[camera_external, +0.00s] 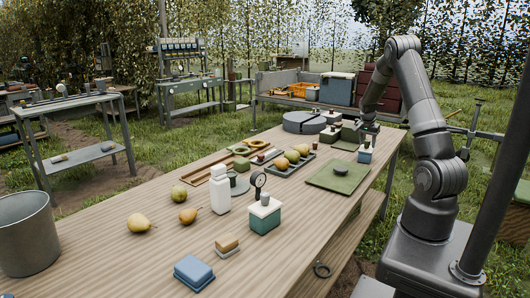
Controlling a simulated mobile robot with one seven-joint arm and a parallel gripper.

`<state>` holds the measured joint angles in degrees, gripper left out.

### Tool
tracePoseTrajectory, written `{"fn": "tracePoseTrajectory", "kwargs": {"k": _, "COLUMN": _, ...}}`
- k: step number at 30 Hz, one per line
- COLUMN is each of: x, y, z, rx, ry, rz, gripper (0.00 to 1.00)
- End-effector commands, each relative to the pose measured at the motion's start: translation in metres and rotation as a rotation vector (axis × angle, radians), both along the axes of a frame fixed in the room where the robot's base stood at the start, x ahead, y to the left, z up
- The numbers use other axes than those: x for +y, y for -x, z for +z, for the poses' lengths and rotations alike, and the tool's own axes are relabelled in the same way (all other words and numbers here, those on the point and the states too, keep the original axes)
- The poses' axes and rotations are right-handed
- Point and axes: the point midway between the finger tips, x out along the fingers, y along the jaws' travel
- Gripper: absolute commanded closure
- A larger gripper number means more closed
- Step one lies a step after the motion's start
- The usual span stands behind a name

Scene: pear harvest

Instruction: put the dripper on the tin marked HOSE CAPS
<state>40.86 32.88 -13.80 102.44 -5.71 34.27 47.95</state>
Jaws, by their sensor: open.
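My gripper (369,122) is open, at the far right end of the long wooden table. It is low, just above a small teal tin with a pale lid (365,153); whether they touch I cannot tell. Dark green boxy tins (330,136) stand just left of it. No lettering is readable, so I cannot tell which tin is marked HOSE CAPS. A small dark round piece (341,170) on the green mat (322,180) may be the dripper; I cannot be sure.
A dark tray (279,173) of pears, a white bottle (219,190) and a dial gauge (258,181) stand mid-table. Grey discs (303,122) lie at the far end. Loose pears, a blue block (194,271) and a brush (227,244) lie nearer. The front right tabletop is mostly clear.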

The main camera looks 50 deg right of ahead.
Motion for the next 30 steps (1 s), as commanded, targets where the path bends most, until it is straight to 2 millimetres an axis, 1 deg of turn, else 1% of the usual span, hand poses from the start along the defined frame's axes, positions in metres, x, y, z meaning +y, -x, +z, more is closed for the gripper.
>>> {"fn": "tracePoseTrajectory", "kwargs": {"k": 2, "x": 0.000, "y": 0.000, "z": 0.002, "rx": 0.000, "ry": 0.000, "rz": 0.000, "gripper": 0.51}}
{"fn": "tracePoseTrajectory", "kwargs": {"k": 5, "x": 0.001, "y": -0.001, "z": 0.009, "rx": -0.001, "ry": 0.001, "rz": 0.000, "gripper": 0.51}}
{"fn": "tracePoseTrajectory", "kwargs": {"k": 8, "x": 0.006, "y": -0.001, "z": 0.025, "rx": -0.003, "ry": 0.002, "rz": 0.001, "gripper": 0.51}}
{"fn": "tracePoseTrajectory", "kwargs": {"k": 15, "x": 0.020, "y": -0.003, "z": 0.076, "rx": -0.003, "ry": 0.003, "rz": 0.002, "gripper": 0.51}}
{"fn": "tracePoseTrajectory", "kwargs": {"k": 18, "x": 0.025, "y": -0.003, "z": 0.094, "rx": -0.003, "ry": 0.002, "rz": 0.001, "gripper": 0.51}}
{"fn": "tracePoseTrajectory", "kwargs": {"k": 21, "x": 0.028, "y": -0.003, "z": 0.107, "rx": -0.002, "ry": 0.001, "rz": 0.001, "gripper": 0.51}}
{"fn": "tracePoseTrajectory", "kwargs": {"k": 24, "x": 0.031, "y": -0.003, "z": 0.115, "rx": -0.002, "ry": 0.001, "rz": 0.001, "gripper": 0.51}}
{"fn": "tracePoseTrajectory", "kwargs": {"k": 30, "x": 0.032, "y": -0.003, "z": 0.119, "rx": 0.000, "ry": 0.000, "rz": 0.000, "gripper": 0.51}}
